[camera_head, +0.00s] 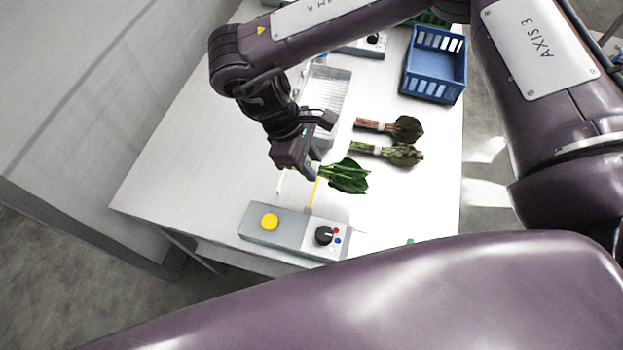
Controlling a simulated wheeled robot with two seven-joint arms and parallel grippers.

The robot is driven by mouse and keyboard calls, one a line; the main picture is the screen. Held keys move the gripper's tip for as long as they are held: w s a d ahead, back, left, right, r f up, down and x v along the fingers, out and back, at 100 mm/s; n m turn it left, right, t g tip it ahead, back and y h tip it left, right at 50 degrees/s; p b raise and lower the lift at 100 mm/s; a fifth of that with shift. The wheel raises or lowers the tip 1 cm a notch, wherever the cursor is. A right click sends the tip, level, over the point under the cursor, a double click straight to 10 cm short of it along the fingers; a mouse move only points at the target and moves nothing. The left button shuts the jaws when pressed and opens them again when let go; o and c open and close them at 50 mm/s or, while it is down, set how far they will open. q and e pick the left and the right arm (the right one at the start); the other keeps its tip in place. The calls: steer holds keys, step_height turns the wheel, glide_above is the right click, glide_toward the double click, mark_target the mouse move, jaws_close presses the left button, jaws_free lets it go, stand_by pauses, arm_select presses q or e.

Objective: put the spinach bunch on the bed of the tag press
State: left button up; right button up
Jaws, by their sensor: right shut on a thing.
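The spinach bunch (346,177), with broad dark green leaves, is held by its stems in my right gripper (314,171). The leaves point right, above the table's near part. A grey control box (290,231) with a yellow button and a black knob stands at the near table edge, just below the bunch; it looks like part of the tag press, though I cannot tell for sure. A thin yellow strip shows between the box and the gripper. The bed cannot be made out clearly. My left gripper is not in view.
Two other bunches, one with reddish stems (372,125) and one with green stems (374,149), lie right of the gripper. A blue crate (434,92) stands at the far right. A metal basin (331,88) lies behind the gripper. The white table (190,140) is clear at left.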

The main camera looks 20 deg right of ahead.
step_height(320, 180, down, 4)
steer(key=shift+a+f, duration=0.1)
steer(key=shift+f, duration=0.15)
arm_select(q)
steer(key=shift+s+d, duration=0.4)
arm_select(e)
steer(key=shift+f, duration=2.05)
steer(key=o, duration=1.1)
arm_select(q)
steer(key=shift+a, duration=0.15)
arm_select(e)
steer(key=b+v, duration=0.1)
steer(key=v, duration=1.1)
steer(key=shift+r+b, duration=0.1)
steer(key=shift+b, duration=0.2)
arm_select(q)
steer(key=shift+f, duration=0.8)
arm_select(e)
steer(key=shift+s, duration=0.15)
